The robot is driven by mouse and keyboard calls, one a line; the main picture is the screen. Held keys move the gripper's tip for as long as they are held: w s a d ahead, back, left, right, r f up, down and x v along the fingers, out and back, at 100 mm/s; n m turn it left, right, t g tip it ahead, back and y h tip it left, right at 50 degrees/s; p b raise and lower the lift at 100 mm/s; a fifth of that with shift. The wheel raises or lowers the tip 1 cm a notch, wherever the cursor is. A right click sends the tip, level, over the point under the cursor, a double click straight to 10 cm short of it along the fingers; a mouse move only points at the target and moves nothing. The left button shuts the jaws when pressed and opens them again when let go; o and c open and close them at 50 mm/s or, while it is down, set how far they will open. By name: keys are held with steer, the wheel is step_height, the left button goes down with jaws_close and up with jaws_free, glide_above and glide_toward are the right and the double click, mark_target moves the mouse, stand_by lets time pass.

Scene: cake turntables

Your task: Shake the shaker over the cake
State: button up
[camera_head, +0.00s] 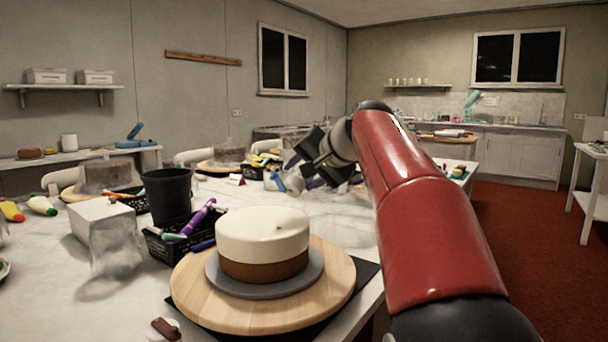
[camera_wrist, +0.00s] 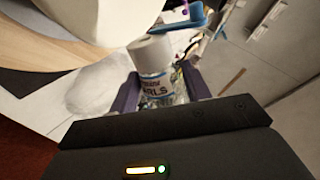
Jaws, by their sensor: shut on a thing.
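The cake (camera_head: 262,240), white on top and brown below, sits on a grey board (camera_head: 233,283) on a round wooden turntable (camera_head: 195,290) at the front of the table. In the wrist view the cake (camera_wrist: 75,12) is cut off at the upper left. My gripper (camera_wrist: 158,88) is shut on the shaker (camera_wrist: 152,58), a small labelled jar with a white cap and multicoloured contents, between its two fingers. In the head view my gripper (camera_head: 300,178) is beyond and right of the cake, not over it. The shaker is hard to make out there.
A black basket (camera_head: 170,248) of coloured tubes, a black bucket (camera_head: 167,196) and a white box (camera_head: 100,220) stand left of the cake. More cakes and tools crowd the table's far side. Marble tabletop (camera_head: 345,232) shows between the cake and my arm.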

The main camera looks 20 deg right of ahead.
steer(key=shift+w+d+r+p, duration=0.15)
steer(key=shift+d+r+p, duration=0.1)
steer(key=shift+r+p, duration=0.1)
steer(key=shift+s+a+f+b, duration=0.2)
steer(key=shift+a+f+b, duration=0.05)
steer(key=shift+f+b, duration=0.25)
steer(key=shift+r, duration=0.15)
steer(key=shift+s+a+r+n+t+b, duration=0.15)
steer(key=shift+n+t+b, duration=0.15)
steer(key=shift+b, duration=0.35)
